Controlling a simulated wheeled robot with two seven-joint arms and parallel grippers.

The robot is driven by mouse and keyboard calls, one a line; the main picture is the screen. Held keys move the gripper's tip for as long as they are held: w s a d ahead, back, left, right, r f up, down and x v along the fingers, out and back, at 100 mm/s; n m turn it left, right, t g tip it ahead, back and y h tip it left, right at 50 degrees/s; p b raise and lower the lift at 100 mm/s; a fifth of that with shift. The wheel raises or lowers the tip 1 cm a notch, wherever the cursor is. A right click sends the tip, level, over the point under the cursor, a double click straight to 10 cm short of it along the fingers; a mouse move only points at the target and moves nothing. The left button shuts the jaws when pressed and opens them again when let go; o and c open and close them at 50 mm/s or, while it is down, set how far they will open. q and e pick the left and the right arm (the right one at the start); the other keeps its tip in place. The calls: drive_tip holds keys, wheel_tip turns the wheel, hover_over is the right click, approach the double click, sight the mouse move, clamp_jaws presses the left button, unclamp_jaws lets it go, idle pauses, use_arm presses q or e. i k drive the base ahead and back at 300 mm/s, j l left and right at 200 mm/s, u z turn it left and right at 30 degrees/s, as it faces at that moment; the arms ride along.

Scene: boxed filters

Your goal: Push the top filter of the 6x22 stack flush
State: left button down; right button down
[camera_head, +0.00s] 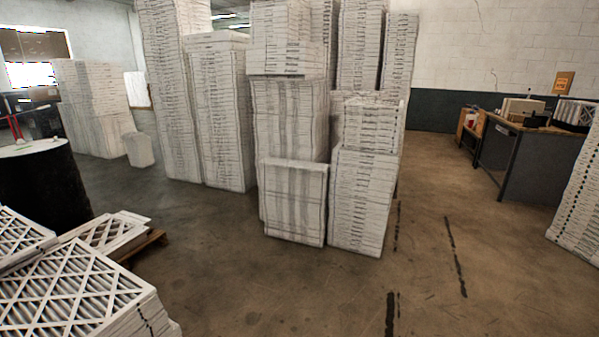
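Several tall stacks of white boxed filters stand in the middle: one at the left (168,85), one beside it (218,120), a centre stack (288,125) and a right stack (361,200). The group of filters on top of the centre stack (283,35) is not in line with those below. A lower block of filters (294,200) stands in front. The printing is too small to read, so I cannot tell which stack is 6x22. Neither of my grippers is in view.
Loose filters with lattice faces (75,285) lie at the lower left, by a wooden pallet (142,245). A black drum (42,190) stands behind them. A grey desk (535,155) and another filter stack (580,200) are at the right. The concrete floor (440,280) at front right is clear.

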sight(279, 162)
drive_tip(key=i+l+z, duration=0.3)
drive_tip(key=i, duration=0.9)
drive_tip(key=i+l+z, duration=0.1)
drive_tip(key=i+z, duration=0.25)
drive_tip(key=i, duration=0.9)
